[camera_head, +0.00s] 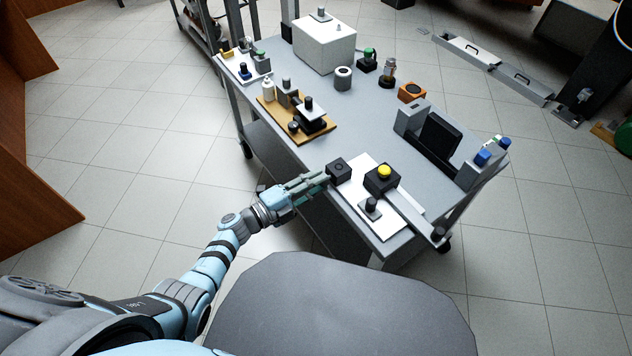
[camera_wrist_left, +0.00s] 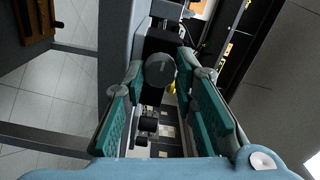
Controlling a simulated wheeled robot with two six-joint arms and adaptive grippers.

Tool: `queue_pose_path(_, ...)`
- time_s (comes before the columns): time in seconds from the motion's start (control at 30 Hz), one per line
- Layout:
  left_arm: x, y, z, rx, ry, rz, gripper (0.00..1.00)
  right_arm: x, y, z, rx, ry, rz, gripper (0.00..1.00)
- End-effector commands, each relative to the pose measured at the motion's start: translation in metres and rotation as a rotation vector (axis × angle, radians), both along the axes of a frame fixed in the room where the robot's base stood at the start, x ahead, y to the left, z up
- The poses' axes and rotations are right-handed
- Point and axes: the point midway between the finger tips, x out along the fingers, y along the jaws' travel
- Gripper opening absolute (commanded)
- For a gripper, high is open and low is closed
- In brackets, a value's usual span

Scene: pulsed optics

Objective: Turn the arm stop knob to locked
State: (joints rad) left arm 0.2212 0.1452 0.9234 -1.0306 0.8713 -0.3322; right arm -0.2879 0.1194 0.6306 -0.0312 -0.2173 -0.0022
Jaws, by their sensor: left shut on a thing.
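The arm stop knob looks to be the dark round knob (camera_wrist_left: 159,70) on a black block (camera_head: 339,172) at the near left edge of the cart's white plate (camera_head: 352,196). My left gripper (camera_head: 324,178) reaches this block from the left, level with its side. In the left wrist view, its green-padded fingers stand on both sides of the knob and are shut on it. The knob's markings cannot be read, so its setting is unclear. My right gripper is not in view.
A black block with a yellow button (camera_head: 384,172) and a long grey bar (camera_head: 412,213) stands right of the knob's block. A small dark post (camera_head: 371,206) stands nearer me. A wooden board with a microscope-like device (camera_head: 309,112) lies farther left on the cart.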

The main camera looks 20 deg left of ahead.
Motion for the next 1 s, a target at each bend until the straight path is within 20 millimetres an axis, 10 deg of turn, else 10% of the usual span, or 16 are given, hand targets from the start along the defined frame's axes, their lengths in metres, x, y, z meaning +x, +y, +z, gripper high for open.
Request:
queue_pose_path(0.57, -0.0009, -0.0005, -0.0014, -0.025, 0.023, -0.001, 0.00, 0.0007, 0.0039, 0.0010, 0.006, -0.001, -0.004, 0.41)
queue_pose_path(0.6, -0.0009, -0.0005, -0.0014, -0.025, 0.023, -0.001, 0.32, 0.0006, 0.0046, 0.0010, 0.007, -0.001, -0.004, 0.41)
queue_pose_path(0.7, -0.0007, -0.0004, -0.0012, -0.024, 0.023, 0.000, 0.46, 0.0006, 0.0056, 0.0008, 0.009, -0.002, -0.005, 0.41)
queue_pose_path(1.0, -0.0001, -0.0002, -0.0005, -0.024, 0.021, 0.000, 0.46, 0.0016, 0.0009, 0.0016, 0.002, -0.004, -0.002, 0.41)
